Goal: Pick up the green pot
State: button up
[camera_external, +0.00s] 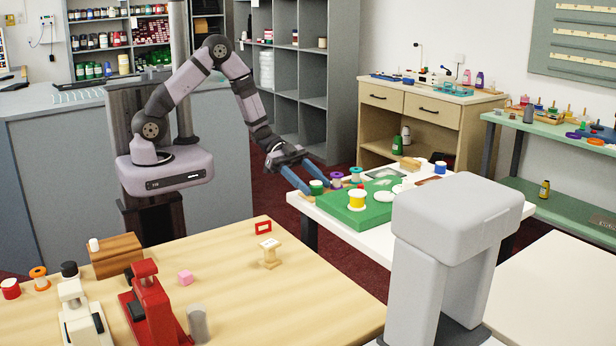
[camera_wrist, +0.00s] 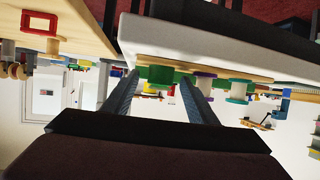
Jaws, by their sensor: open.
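The green pot (camera_external: 317,187) stands at the near left corner of the white table (camera_external: 330,222), beside a purple spool (camera_external: 337,180). My gripper (camera_external: 308,187) is open, and its blue fingers reach down to the pot. In the wrist view the picture is turned over, and the green pot (camera_wrist: 158,75) shows between the tips of my open gripper (camera_wrist: 160,82). I cannot tell whether either finger touches it. Part of the pot is hidden by a finger in the outside view.
The purple spool (camera_wrist: 205,80) is close by one finger, with a green-ended spool (camera_wrist: 238,90) beyond it. A wooden table (camera_external: 330,300) with stamps and spools stands in front.

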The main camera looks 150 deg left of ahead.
jog(key=c, duration=1.2)
jog(key=shift+o, duration=0.2)
notch_tip(320, 180, up, 10)
